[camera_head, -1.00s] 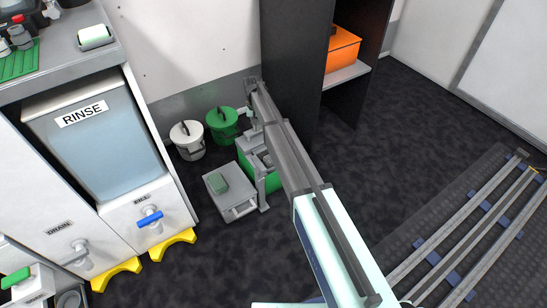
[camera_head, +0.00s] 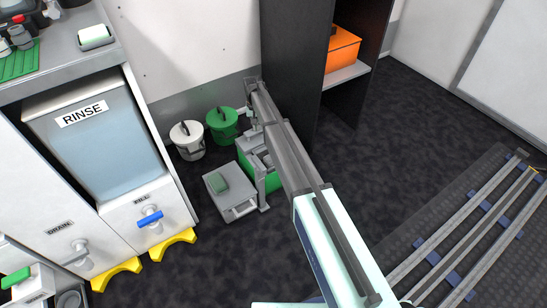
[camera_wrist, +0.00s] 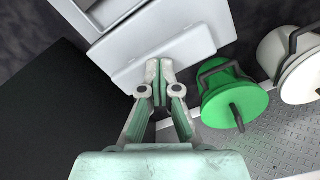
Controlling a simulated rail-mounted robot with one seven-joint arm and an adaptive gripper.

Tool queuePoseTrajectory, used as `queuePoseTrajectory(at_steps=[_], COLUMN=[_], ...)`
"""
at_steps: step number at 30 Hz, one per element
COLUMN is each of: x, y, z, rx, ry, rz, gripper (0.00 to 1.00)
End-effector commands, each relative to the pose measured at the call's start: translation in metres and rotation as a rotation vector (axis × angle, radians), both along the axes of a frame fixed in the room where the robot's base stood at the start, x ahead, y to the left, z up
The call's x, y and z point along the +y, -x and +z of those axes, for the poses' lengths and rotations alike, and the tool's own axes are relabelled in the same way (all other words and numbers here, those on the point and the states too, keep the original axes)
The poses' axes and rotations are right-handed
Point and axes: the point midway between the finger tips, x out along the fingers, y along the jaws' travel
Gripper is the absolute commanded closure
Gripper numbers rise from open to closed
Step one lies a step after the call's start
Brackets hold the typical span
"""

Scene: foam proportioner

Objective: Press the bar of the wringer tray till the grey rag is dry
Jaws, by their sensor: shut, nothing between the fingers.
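In the wrist view a flat grey plate (camera_wrist: 190,48), which seems to belong to the wringer, lies under and ahead of my fingertips. My gripper (camera_wrist: 160,72) is shut and empty, its fingers over the plate's near edge. I cannot tell whether they touch it. I cannot make out the bar for certain. The grey rag does not show clearly in either view.
A green lidded bucket (camera_wrist: 234,98) and a white one (camera_wrist: 302,76) stand right of my gripper in the wrist view. A black cabinet (camera_head: 297,60) stands close behind my arm.

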Motion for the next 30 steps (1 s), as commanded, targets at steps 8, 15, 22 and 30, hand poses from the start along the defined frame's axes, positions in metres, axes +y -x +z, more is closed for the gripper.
queuePoseTrajectory(at_steps=[8, 15, 22, 30], x=[0.0, 0.0, 0.0, 0.0], y=[0.001, 0.001, 0.001, 0.001], z=[-0.005, 0.004, 0.023, 0.044], rx=[0.005, 0.005, 0.004, 0.002], ry=[0.001, 0.001, 0.001, 0.0], rz=[0.0, 0.0, 0.0, 0.0], gripper=[1.0, 1.0, 1.0, 1.0])
